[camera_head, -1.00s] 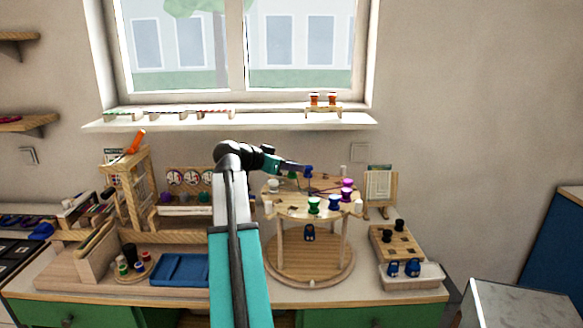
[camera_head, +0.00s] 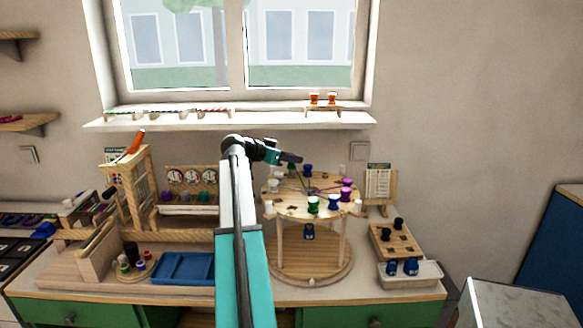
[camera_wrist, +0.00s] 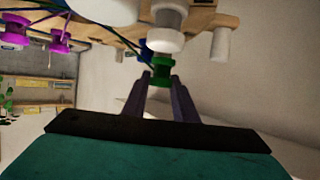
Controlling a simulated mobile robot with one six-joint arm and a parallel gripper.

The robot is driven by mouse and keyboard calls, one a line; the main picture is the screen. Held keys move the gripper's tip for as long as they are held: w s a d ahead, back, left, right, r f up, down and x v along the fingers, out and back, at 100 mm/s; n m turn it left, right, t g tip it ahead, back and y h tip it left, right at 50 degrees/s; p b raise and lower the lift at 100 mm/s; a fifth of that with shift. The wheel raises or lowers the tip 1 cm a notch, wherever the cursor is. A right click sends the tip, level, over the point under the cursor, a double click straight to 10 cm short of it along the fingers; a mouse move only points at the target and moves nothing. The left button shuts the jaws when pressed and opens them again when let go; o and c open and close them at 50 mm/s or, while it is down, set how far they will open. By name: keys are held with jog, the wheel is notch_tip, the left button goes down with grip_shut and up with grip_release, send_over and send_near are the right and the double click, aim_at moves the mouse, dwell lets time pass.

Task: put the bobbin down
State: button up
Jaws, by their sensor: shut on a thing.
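My gripper (camera_head: 297,159) is over the back of the round wooden braiding stand (camera_head: 290,210). In the wrist view my gripper (camera_wrist: 160,82) has its fingers on both sides of a green bobbin (camera_wrist: 161,71) and is shut on it. A white bobbin (camera_wrist: 165,38) appears just beyond the green one there. Whether the green bobbin touches the stand's top is not clear. On the top in the head view are a front green bobbin (camera_head: 313,204), a front blue bobbin (camera_head: 334,202), a rear blue bobbin (camera_head: 308,170) and purple bobbins (camera_head: 346,189). Threads run to the middle.
A blue weight (camera_head: 309,231) hangs under the top. A pattern card (camera_head: 379,184) stands right of the stand. A peg block (camera_head: 396,240) and a tray with blue bobbins (camera_head: 425,275) are at the right. A blue tray (camera_head: 182,268) is at the left. The window sill (camera_head: 230,122) is behind.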

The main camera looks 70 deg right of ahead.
aim_at(289, 166)
jog(key=shift+f+p, duration=0.5)
jog(key=shift+f, duration=1.25)
jog(key=shift+f, duration=0.15)
jog(key=o, duration=1)
jog(key=shift+o, duration=0.2)
jog(key=shift+r, duration=0.2)
jog(key=b+v, duration=0.2)
jog(key=v, duration=0.9)
jog(key=shift+a+f, duration=0.1)
jog(key=shift+f, duration=0.05)
jog(key=shift+w+a+r, duration=0.25)
jog(key=shift+a, duration=0.15)
